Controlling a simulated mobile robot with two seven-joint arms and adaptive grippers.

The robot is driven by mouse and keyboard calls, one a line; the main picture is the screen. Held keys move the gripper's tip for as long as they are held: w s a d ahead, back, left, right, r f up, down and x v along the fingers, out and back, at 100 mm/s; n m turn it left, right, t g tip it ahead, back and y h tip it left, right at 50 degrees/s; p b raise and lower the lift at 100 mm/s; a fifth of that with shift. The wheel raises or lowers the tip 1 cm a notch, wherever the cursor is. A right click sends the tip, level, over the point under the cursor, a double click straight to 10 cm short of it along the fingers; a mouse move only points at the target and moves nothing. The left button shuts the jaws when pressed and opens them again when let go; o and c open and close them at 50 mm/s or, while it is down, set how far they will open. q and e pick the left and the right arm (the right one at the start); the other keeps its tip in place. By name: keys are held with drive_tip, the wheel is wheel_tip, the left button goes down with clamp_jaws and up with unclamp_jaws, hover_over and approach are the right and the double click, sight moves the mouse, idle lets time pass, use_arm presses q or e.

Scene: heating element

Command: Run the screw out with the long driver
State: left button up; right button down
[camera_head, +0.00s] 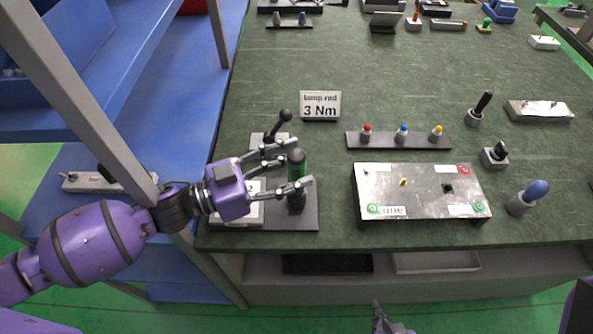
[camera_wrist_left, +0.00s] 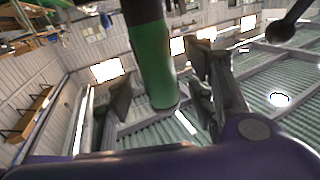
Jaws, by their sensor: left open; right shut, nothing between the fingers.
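A driver with a green and black handle (camera_head: 297,166) stands upright on a dark base plate (camera_head: 308,217) at the left of the bench. My left gripper (camera_head: 302,162) is open, with its fingers on either side of the handle. In the left wrist view the handle (camera_wrist_left: 156,65) shows between the spread fingers, with no clear grip on it. My right gripper (camera_head: 380,312) shows partly at the bottom edge, shut and empty.
A black ball-topped lever (camera_head: 284,117) stands just behind my left gripper. A "lamp red 3 Nm" sign (camera_head: 320,105) is behind. A strip (camera_head: 393,141) with red, blue and yellow lamps lies behind the panel. Bench between driver and panel is clear.

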use_arm(q)
drive_tip(key=shift+w+d, duration=0.25)
drive_tip(key=shift+d, duration=0.35)
drive_tip(key=shift+f, duration=0.1)
clamp_jaws()
